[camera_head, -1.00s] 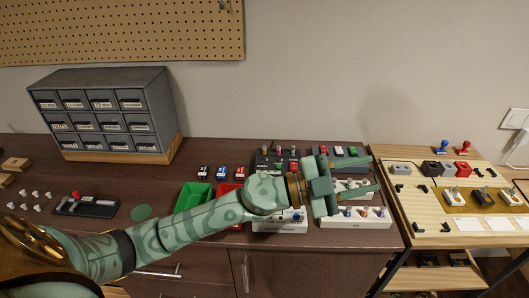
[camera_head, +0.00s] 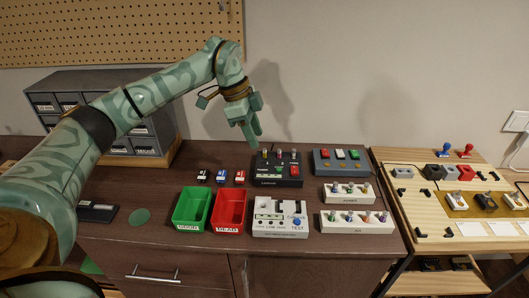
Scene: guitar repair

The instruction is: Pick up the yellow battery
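A small battery with a yellowish look (camera_head: 265,153) stands upright at the left of the black charger box (camera_head: 291,182), beside other batteries; its colour is hard to be sure of at this size. My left gripper (camera_head: 254,137) points down above and slightly left of that battery, apart from it as far as I can tell. Its fingers are seen nearly edge-on, so their gap is hidden. Nothing shows held between them. My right gripper is not in view.
A green bin (camera_head: 193,209) and a red bin (camera_head: 230,211) stand front left of the charger. A white tester (camera_head: 280,217), a grey box with coloured buttons (camera_head: 341,162) and white racks (camera_head: 347,194) of small parts surround it. My arm crosses before the drawer cabinet (camera_head: 60,84).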

